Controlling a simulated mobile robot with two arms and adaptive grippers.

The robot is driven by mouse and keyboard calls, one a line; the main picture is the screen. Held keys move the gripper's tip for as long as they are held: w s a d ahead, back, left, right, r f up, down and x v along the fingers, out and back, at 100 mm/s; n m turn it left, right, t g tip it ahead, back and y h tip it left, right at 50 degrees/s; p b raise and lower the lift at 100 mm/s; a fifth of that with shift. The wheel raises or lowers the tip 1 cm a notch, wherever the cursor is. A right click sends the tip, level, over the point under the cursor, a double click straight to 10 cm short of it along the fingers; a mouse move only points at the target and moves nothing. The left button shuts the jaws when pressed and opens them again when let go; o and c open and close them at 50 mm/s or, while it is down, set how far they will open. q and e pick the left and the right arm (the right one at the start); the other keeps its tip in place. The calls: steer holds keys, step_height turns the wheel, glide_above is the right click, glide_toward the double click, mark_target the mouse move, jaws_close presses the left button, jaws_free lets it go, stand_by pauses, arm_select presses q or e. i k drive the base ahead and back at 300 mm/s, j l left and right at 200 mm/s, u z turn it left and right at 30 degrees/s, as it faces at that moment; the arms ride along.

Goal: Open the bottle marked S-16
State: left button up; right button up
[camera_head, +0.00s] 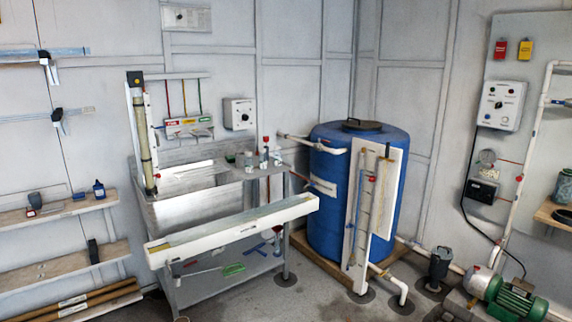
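No label reading S-16 is legible in this view, so I cannot tell which container is that bottle. A small blue bottle (99,190) stands on the upper left shelf, with a dark grey container (34,200) further left. Several small containers stand on the metal bench, among them a grey one (248,161) and one with a red top (265,153). A dark jar (564,186) stands on a shelf at the right edge. Neither of my grippers is in view.
A metal bench (205,275) with a long white trough (235,230) stands left of a big blue barrel (333,222). A green motor (515,302) and a dark grey canister (440,262) sit low at the right. Some floor (320,300) is clear in front.

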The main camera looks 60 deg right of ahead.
mark_target(248, 160)
steer(key=k+l+z, duration=0.2)
steer(key=l, duration=0.65)
steer(key=l+z, duration=0.15)
steer(key=l, duration=0.7)
steer(key=l+z, duration=0.2)
steer(key=l, duration=0.7)
steer(key=i+l+z, duration=0.15)
steer(key=l, duration=0.7)
steer(key=l+z, duration=0.2)
steer(key=l, duration=0.7)
